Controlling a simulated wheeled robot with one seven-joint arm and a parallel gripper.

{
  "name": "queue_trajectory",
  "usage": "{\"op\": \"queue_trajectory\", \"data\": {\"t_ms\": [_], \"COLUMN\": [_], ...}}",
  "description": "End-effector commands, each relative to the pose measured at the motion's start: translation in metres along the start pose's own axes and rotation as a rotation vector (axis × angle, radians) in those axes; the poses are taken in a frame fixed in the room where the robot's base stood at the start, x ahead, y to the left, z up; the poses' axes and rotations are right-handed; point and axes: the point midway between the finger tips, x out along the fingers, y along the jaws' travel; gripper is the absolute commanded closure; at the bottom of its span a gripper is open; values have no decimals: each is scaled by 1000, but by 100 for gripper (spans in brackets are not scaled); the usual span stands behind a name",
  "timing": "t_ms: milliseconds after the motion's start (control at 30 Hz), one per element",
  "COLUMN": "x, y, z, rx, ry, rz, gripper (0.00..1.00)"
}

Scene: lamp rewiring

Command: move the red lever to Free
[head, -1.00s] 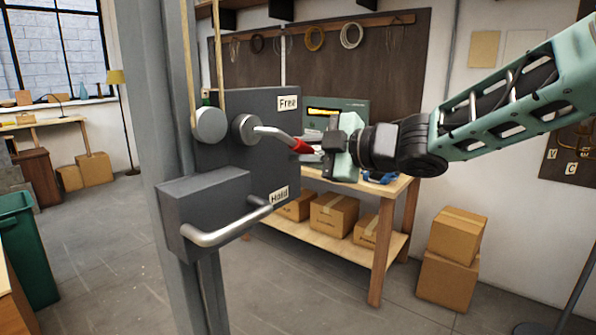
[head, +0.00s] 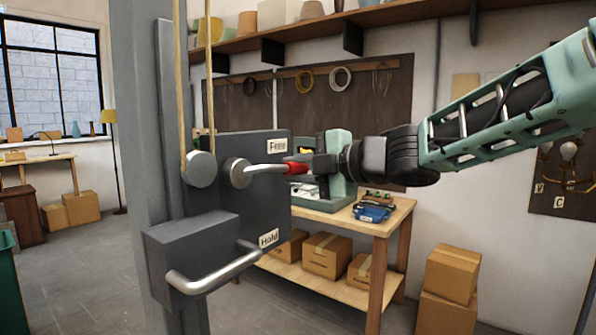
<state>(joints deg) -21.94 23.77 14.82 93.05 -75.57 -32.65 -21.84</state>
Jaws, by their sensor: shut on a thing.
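The red lever (head: 295,168) has a silver rod and a red grip, and comes out of a round hub (head: 236,172) on a dark grey box (head: 262,205). The lever points right and is nearly level, a little below the Free label (head: 277,146) and well above the Hold label (head: 269,237). My gripper (head: 314,167) comes in from the right and is shut on the red grip. Its jaws hide the grip's outer end.
A thick silver handle (head: 215,273) juts out below the lever. Ropes (head: 180,80) run up beside a grey post (head: 140,120). A wooden workbench (head: 385,225) with a blue item (head: 371,212) stands behind. Boxes (head: 453,272) are stacked at the right.

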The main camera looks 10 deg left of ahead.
Motion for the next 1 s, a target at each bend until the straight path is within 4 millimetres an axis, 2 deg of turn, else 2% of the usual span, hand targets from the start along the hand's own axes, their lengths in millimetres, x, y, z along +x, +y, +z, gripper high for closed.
{"op": "queue_trajectory", "data": {"t_ms": [167, 200, 567, 767, 1000], "x": [0, 0, -4, -33, -90], "y": [3, 3, 2, 0, 0], "z": [-1, -1, 0, 1, 1], "rx": [-4, -4, -2, -4, -4], "ry": [1, 1, 0, -3, -4], "rz": [4, 4, 3, 4, 5], "gripper": [100, 72, 72, 72, 72]}}
